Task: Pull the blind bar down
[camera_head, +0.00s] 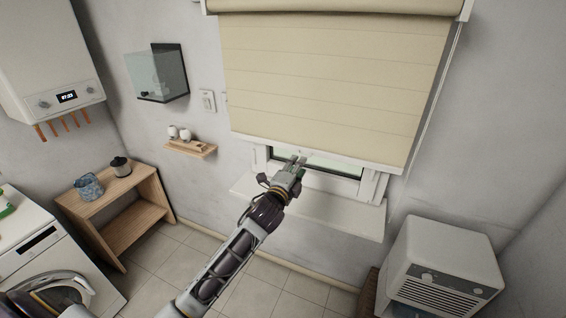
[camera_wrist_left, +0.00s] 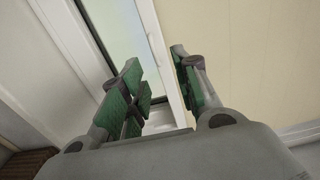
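The cream blind (camera_head: 330,80) hangs over the window, and its pale bottom bar (camera_head: 352,161) sits a little above the sill, leaving a strip of glass uncovered. My left gripper (camera_head: 297,162) reaches up to the bar left of its middle. In the left wrist view the two green-padded fingers (camera_wrist_left: 160,90) stand apart, with the white bar (camera_wrist_left: 160,50) running through the gap between them. Clear space shows beside the bar, so the fingers look open around it rather than closed on it. Whether a pad touches it is hard to tell. My right gripper is out of view.
The white window sill (camera_head: 330,216) juts out below the bar. A small wooden shelf (camera_head: 190,149) and a glass-fronted box (camera_head: 160,73) are on the wall to the left. A white cooler unit (camera_head: 440,262) stands at lower right. Open tiled floor lies below.

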